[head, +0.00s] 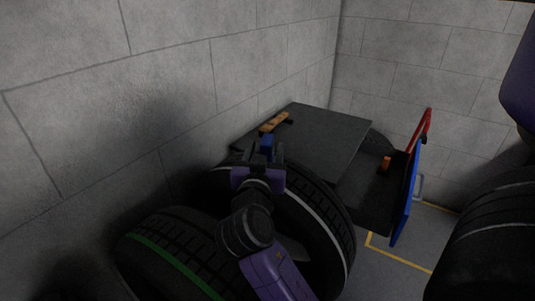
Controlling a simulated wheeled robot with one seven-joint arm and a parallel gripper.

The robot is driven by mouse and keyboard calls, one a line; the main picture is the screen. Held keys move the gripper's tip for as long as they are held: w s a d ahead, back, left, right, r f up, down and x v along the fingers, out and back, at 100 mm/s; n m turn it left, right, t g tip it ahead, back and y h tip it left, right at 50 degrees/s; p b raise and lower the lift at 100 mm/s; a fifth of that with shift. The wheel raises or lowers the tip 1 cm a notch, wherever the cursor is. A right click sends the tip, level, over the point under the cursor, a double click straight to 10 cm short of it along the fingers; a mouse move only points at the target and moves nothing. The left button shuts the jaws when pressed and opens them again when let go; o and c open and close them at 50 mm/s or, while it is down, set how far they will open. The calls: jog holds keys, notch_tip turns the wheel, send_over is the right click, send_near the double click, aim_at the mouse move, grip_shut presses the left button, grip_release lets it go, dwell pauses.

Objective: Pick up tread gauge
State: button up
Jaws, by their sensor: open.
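My gripper (267,154) is seen from behind, with its dark fingers reaching over the near edge of a dark flat top. A small blue object (267,142) shows right at the fingertips; I cannot tell whether it lies between them or just beyond. It may be the tread gauge, but it is too small to be sure. An orange-brown, long tool (273,122) with dark parts lies on the top just past the blue object, near the wall. My wrist hides part of the top's near edge.
The dark top (325,130) is mostly bare to the right. Large tires, one with a white stripe (335,215) and one with a green stripe (165,262), stand below my arm. A blue panel (407,195), red bar (424,125) and small orange item (385,163) are at right. Block walls close the left and back.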

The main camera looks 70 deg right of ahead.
aim_at(269, 137)
jog(key=shift+p+x, duration=0.75)
jog(key=shift+x, duration=2.45)
jog(key=shift+s+r, duration=0.1)
grip_shut()
